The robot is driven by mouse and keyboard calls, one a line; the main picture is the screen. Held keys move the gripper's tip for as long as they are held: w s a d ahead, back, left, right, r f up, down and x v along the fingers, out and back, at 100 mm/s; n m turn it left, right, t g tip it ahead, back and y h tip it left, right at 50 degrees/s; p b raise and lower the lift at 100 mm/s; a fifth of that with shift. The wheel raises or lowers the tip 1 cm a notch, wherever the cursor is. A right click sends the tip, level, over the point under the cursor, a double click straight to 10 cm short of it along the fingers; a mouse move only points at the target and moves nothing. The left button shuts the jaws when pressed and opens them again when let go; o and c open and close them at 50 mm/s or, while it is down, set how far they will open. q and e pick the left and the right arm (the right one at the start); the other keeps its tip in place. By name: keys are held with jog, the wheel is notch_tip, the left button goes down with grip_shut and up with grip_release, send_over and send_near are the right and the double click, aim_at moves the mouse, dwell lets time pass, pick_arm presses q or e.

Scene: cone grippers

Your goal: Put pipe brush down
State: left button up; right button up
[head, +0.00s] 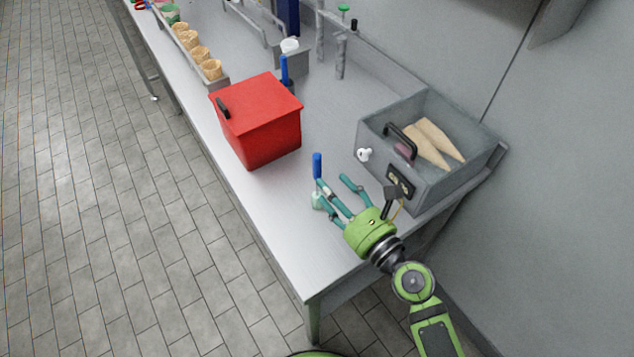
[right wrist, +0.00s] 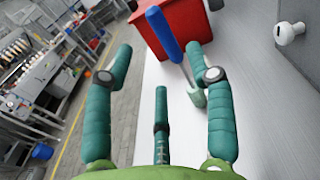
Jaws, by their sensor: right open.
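The pipe brush has a blue handle (head: 317,165) and a pale green head, and stands roughly upright, head down, at the table's front edge side. It also shows in the right wrist view (right wrist: 165,35), tilted in that picture, beyond my fingers. My right gripper (head: 333,188) is open, its teal fingers spread right beside the brush. I cannot tell whether a finger touches it. In the right wrist view the fingers (right wrist: 160,68) are apart with nothing clasped between them. My left gripper is not in view.
A red box (head: 258,118) with a black handle stands on the light table (head: 280,205). A grey open bin (head: 437,182) with cone-shaped items is at the right. A rack of cones (head: 192,45) and another blue-handled item (head: 284,70) are farther back.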

aim_at(317, 173)
jog(key=shift+w+r+m, duration=0.15)
jog(key=shift+w+m, duration=0.25)
jog(key=shift+m, duration=0.1)
jog(key=shift+w+a, duration=0.25)
jog(key=shift+w, duration=0.1)
jog(key=x, duration=0.3)
jog(key=f+x, duration=0.1)
jog(key=x, duration=0.1)
jog(key=shift+w+a, duration=0.2)
jog(key=shift+w, duration=0.1)
jog(key=c, duration=1.1)
grip_shut()
